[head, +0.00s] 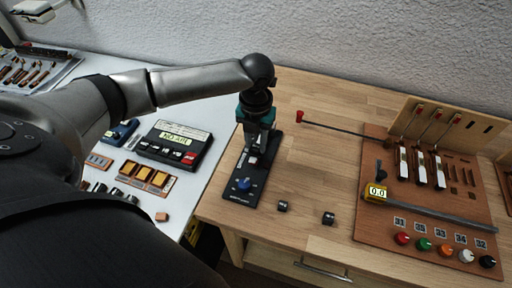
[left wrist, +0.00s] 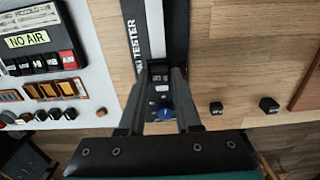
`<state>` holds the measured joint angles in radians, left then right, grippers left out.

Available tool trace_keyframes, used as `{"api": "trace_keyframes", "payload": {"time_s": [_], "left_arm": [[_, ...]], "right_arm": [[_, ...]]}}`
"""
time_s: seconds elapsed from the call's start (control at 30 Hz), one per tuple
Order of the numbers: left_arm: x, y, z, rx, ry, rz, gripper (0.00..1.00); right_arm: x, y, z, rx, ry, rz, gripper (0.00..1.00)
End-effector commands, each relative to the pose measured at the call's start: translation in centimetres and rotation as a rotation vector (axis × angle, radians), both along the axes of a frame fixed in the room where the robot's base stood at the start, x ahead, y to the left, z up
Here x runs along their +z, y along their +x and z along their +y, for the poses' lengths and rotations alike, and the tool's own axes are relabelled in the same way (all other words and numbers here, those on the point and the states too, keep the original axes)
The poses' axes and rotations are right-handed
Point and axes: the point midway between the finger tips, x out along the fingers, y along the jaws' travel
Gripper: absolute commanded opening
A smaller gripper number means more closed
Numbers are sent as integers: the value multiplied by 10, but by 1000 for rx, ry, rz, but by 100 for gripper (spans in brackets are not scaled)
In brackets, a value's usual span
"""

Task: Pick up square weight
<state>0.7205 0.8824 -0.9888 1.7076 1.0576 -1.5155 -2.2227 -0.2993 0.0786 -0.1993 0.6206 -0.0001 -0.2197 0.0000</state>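Two small dark weights rest apart on the wooden bench: a left one (head: 283,206) and a boxier right one (head: 328,218). Both show in the left wrist view, the left one (left wrist: 216,108) and the right one (left wrist: 268,105). I cannot tell for sure which is the square weight. My left gripper (head: 253,158) points down over the black tester (head: 243,188), left of both weights. In the left wrist view its fingers (left wrist: 161,72) are apart, with a small dark, marked part of the tester showing between them. My right gripper is not in view.
A red-tipped rod (head: 345,128) lies behind the weights. A brown board (head: 375,225) with piano-action parts and coloured knobs stands right. A "NO AIR" box (head: 174,147) is on the white table at left. The bench's front edge is close to the weights.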

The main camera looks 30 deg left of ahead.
Motion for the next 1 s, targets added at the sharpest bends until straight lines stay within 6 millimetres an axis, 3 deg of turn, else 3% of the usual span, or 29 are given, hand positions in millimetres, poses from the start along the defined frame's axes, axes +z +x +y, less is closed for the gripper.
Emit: {"api": "trace_keyframes", "payload": {"time_s": [0.03, 0.27, 0.77, 1.0], "left_arm": [[0, 0, 0, 0, 0, 0, 25], [0, 0, 0, 0, 0, -1, 0], [1, 0, 0, 0, -1, -1, 0], [18, 1, 0, 0, 0, -4, 0]], "right_arm": [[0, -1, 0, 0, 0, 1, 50], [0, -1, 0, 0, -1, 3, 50], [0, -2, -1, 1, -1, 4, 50], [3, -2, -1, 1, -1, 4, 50]]}}
